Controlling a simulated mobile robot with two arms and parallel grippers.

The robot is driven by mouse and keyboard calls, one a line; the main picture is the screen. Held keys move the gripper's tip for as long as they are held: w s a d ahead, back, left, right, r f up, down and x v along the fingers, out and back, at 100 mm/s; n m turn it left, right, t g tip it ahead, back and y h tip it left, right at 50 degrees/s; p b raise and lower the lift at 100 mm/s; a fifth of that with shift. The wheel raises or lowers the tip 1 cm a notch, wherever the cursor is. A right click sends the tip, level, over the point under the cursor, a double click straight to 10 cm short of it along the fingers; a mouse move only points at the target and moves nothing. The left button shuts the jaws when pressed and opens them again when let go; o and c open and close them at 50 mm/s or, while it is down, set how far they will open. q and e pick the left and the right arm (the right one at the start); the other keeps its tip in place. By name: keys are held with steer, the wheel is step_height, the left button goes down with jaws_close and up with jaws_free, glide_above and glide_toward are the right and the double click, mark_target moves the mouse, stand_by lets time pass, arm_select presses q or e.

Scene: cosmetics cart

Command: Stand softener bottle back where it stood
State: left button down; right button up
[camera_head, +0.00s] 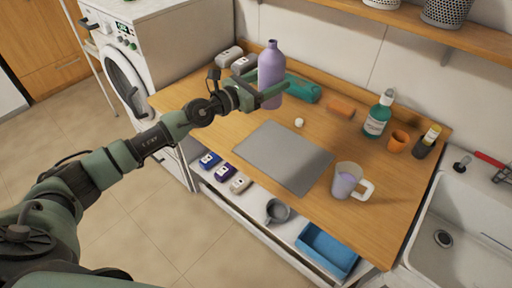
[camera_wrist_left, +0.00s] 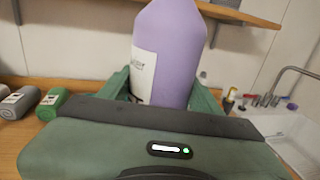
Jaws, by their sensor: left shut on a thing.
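The softener bottle (camera_head: 271,66) is lilac and stands upright between the fingers of my left gripper (camera_head: 270,94). The gripper is shut on its lower part, over the back left of the wooden counter (camera_head: 222,112). In the left wrist view the bottle (camera_wrist_left: 168,50) fills the upper middle with a white label facing left, and the gripper (camera_wrist_left: 165,95) holds it from both sides. The bottle's base is hidden by the gripper, so I cannot tell whether it touches the counter. My right gripper is not in view.
A wall shelf (camera_head: 420,25) runs above. The washing machine (camera_head: 170,50) is at left.

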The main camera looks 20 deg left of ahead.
arm_select(q)
step_height(320, 180, down, 6)
steer(key=b, duration=0.5)
steer(key=shift+w+a, duration=0.1)
steer(key=shift+w, duration=0.05)
step_height(320, 180, down, 14)
steer(key=b, duration=0.7)
steer(key=shift+b, duration=0.35)
steer(key=shift+r, duration=0.1)
steer(key=shift+c, duration=1.5)
jaws_free()
steer(key=shift+f, duration=0.2)
